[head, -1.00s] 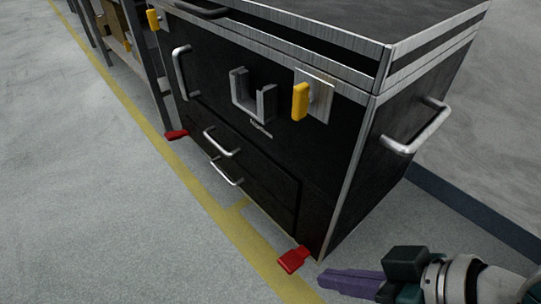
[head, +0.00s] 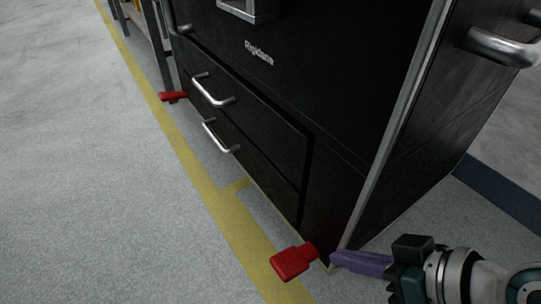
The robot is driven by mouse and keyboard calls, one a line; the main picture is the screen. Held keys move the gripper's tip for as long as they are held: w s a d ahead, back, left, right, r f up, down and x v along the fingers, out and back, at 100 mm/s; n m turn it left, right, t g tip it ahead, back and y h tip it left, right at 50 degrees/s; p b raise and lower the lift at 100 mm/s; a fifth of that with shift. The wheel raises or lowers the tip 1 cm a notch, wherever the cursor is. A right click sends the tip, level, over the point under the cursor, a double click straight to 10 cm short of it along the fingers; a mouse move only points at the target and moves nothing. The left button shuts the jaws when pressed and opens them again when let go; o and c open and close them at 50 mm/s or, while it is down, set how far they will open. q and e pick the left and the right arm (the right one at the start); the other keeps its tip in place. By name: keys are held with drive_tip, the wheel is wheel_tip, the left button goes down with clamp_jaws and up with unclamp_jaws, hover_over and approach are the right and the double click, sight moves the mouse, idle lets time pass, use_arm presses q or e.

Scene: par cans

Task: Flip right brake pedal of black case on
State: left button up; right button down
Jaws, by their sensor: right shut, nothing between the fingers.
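The black case (head: 345,175) fills the middle and right of the head view, with silver edge trim. Its right brake pedal (head: 294,261) is red and sticks out at the floor by the near corner. Its left brake pedal (head: 173,96) is red and sticks out at the far corner. My right gripper (head: 334,258) has purple fingers, comes in from the lower right and is shut and empty. Its tip is just right of the right pedal, near the case's bottom corner. I cannot tell whether it touches the pedal. My left gripper is out of view.
The case front has two drawers with silver handles (head: 222,147), and a side handle (head: 502,47) juts out at upper right. A yellow floor line (head: 205,187) runs along the front. A shelf (head: 152,38) stands behind at upper left. The grey floor at left is clear.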

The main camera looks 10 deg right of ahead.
drive_tip(key=b, duration=0.9)
approach(284, 257)
drive_tip(key=x, duration=0.3)
drive_tip(key=w+x, duration=0.1)
drive_tip(key=x, duration=0.1)
drive_tip(key=shift+s+r, duration=0.1)
drive_tip(key=shift+r, duration=0.35)
drive_tip(key=shift+s+a+f+b, duration=0.15)
drive_tip(key=shift+s+f+b, duration=0.1)
drive_tip(key=shift+f+b, duration=0.4)
drive_tip(key=shift+w, duration=0.1)
drive_tip(key=shift+p, duration=0.3)
